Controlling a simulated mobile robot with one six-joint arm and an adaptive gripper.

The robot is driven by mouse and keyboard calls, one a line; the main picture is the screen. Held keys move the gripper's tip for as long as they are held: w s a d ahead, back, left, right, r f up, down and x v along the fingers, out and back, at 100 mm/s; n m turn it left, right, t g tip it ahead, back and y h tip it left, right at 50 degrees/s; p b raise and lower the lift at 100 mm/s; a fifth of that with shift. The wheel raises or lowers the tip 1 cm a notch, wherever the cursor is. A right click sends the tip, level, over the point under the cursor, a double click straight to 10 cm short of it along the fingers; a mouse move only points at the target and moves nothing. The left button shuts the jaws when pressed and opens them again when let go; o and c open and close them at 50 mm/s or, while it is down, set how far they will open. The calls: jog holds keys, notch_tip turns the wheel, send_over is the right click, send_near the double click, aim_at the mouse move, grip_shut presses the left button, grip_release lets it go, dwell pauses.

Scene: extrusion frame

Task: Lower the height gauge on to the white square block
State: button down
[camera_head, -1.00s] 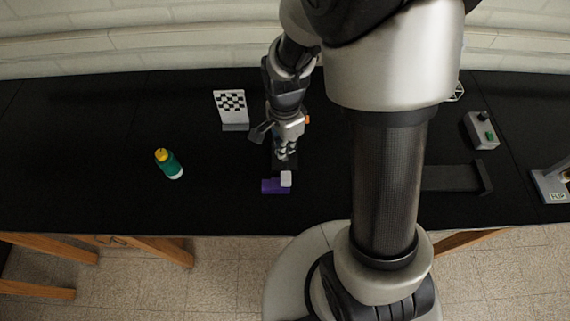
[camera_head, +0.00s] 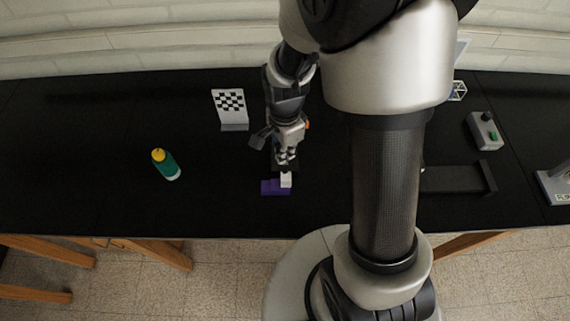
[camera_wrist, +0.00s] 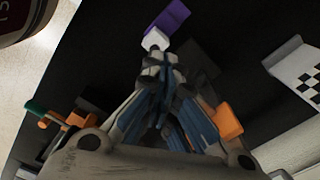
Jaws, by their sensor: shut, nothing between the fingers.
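The white square block (camera_head: 286,180) stands at the right end of a purple block (camera_head: 270,188) near the table's front. In the wrist view the white block (camera_wrist: 155,40) and the purple block (camera_wrist: 168,17) lie just beyond the fingertips. My gripper (camera_head: 286,159) points down just behind the white block, fingers shut with nothing held. In the wrist view my gripper's fingertips (camera_wrist: 155,62) are close to the white block; I cannot tell whether they touch. A dark base (camera_head: 280,168) shows under the gripper, perhaps the height gauge's; the rest of it is hidden or unclear.
A checkerboard plate (camera_head: 231,108) stands behind left. Right are a dark bracket (camera_head: 455,179) and a grey button box (camera_head: 485,131).

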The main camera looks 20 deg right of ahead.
jog(key=shift+f+b, duration=1.45)
jog(key=shift+f, duration=0.4)
jog(key=shift+r, duration=0.1)
jog(key=shift+r+p, duration=3.2)
jog(key=shift+r, duration=0.8)
jog(key=shift+r+n+b, duration=0.2)
jog(key=shift+n+b, duration=0.1)
jog(key=shift+b, duration=0.25)
jog(key=s+r+n+t+b, duration=0.4)
jog(key=s+n+b, duration=1.1)
jog(key=shift+r+t, duration=0.2)
jog(key=shift+t, duration=0.1)
